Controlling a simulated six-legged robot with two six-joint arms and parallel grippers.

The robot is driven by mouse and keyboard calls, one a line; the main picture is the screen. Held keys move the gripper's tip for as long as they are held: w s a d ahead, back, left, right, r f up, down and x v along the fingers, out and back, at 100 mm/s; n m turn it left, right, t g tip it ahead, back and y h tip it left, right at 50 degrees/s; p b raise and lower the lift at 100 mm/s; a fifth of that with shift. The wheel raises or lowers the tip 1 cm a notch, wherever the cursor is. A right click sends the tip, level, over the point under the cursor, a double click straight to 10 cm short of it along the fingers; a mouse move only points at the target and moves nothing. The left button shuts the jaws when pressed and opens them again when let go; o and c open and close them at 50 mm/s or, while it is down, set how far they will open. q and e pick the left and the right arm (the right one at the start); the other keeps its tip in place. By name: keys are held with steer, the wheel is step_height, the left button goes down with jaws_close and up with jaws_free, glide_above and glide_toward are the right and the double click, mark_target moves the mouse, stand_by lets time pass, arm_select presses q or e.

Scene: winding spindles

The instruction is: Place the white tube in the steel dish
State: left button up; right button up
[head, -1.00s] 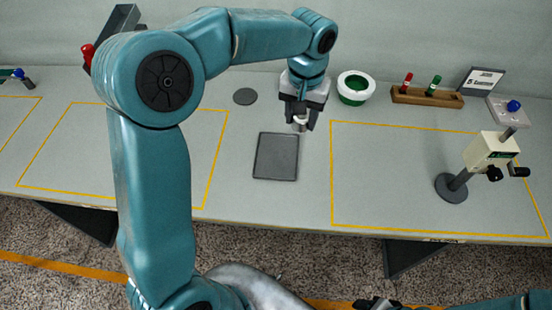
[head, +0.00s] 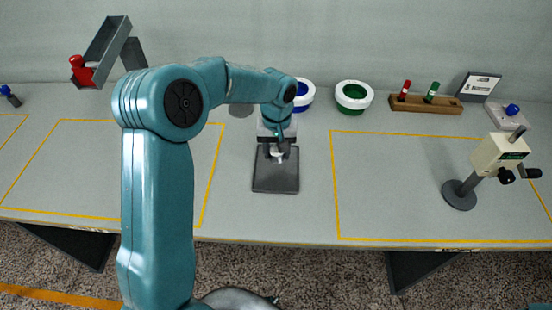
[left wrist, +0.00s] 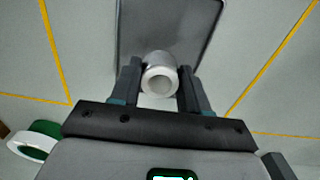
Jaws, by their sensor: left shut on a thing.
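My left gripper (head: 277,157) is shut on the white tube (head: 277,153), above a dark grey rectangular tray (head: 275,184). In the left wrist view the tube (left wrist: 159,80) sits between the two fingers (left wrist: 160,70), its open round end facing the camera. The tray (left wrist: 200,30) lies beyond it with a thin rim. A round grey disc-like dish (head: 241,110) lies at the back, partly hidden by my left arm. I cannot tell for certain which of the two is the steel dish. My right gripper is out of view.
A white ring bowl with green inside (head: 353,97) and a blue and white one (head: 303,94) stand at the back. A winder stand (head: 460,194) is at right.

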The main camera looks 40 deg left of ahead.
mark_target(277, 169)
arm_select(q)
step_height(277, 169, down, 4)
steer(key=shift+f, duration=0.15)
steer(key=shift+f, duration=0.2)
steer(key=o, duration=1)
steer(key=shift+r, duration=0.1)
